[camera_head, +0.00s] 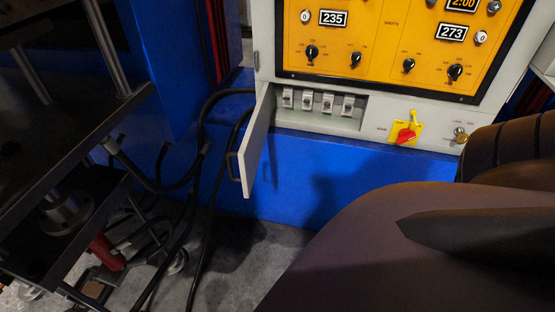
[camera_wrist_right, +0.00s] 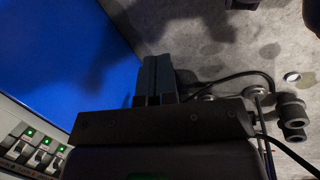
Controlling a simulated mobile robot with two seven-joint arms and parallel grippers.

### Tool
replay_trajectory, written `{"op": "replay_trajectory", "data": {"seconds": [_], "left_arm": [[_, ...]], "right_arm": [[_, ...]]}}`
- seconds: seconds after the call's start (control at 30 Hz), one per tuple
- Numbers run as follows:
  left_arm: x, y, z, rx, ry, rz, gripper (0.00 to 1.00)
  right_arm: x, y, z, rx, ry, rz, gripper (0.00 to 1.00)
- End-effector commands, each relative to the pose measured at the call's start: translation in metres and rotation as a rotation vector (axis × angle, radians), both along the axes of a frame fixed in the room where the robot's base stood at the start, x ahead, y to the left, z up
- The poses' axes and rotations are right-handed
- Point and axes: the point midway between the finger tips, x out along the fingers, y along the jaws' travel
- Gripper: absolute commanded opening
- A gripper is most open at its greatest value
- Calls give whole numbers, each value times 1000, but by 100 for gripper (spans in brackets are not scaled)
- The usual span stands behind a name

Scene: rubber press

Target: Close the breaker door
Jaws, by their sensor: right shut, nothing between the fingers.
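The breaker door (camera_head: 257,142) is a pale grey panel in the head view. It stands open, swung out from the left end of the breaker recess, with a small dark handle (camera_head: 233,166) on its outer face. Several white breaker switches (camera_head: 328,103) show in the open recess. They also show with green lights at the lower left of the right wrist view (camera_wrist_right: 35,145). My right gripper (camera_wrist_right: 158,62) is shut and empty in the wrist view, in front of the blue base and grey floor. The door cannot be made out there. My left gripper is not in view.
The yellow control panel (camera_head: 380,38) is above the recess, with a red rotary switch (camera_head: 405,135) to its lower right. Black hoses (camera_head: 202,190) hang left of the door. Dark machine parts (camera_head: 60,195) stand at the left. Large dark shapes cover the head view's lower right.

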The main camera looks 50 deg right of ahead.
Motion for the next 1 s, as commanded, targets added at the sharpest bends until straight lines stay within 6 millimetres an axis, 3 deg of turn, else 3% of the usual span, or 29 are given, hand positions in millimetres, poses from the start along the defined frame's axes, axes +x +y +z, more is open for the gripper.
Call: {"op": "replay_trajectory", "data": {"seconds": [0.3, 0.5, 0.77, 1.0], "left_arm": [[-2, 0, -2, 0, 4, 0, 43], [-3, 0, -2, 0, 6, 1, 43], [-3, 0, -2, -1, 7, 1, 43], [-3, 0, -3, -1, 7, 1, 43]], "right_arm": [[89, -25, -42, -263, 27, -1, 0], [156, -32, -49, -445, 42, -7, 0], [249, -24, -34, -678, 49, -11, 0], [334, 0, 5, -893, 35, -13, 0]]}}
